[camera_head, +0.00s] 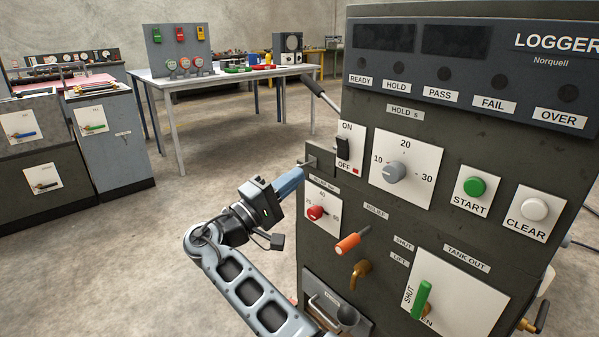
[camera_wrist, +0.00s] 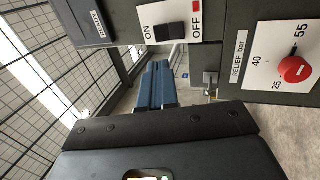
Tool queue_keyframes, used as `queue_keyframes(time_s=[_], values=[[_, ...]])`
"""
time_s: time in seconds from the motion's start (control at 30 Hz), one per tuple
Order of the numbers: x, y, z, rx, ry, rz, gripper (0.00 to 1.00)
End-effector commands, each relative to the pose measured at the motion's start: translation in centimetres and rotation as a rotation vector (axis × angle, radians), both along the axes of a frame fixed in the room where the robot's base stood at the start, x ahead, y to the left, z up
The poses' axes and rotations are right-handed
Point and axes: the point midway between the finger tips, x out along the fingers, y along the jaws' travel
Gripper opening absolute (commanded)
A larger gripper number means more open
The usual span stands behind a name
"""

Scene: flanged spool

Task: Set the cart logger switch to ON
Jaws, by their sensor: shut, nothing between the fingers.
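The logger switch (camera_head: 343,148) is a black rocker on a white plate, with ON above it, OFF below it and a red mark beside OFF. It also shows in the wrist view (camera_wrist: 170,34), turned sideways. I cannot tell surely which way the rocker is tipped. My gripper (camera_head: 301,172) has its blue fingers together and empty, just left of the cart's front panel and lower than the switch. In the wrist view the closed fingers (camera_wrist: 158,68) point toward the switch plate, with no clear contact.
A metal bracket (camera_head: 318,162) juts from the panel by my fingertips. The red relief knob (camera_head: 316,213), orange-handled lever (camera_head: 350,243), hold dial (camera_head: 394,172) and green START button (camera_head: 474,187) are nearby. Open floor lies left, before a white table (camera_head: 190,82).

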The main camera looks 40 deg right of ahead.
Motion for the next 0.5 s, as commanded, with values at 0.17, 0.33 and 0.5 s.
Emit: queue_keyframes(time_s=[0.17, 0.33, 0.5], values=[[0.0, -3.5, 1.2, 0.001, -0.001, -0.004, 0.0], [0.1, -6.6, 2.3, 0.0, -0.001, -0.003, 0.0], [0.2, -9.3, 3.1, 0.0, 0.0, -0.002, 0.0]])
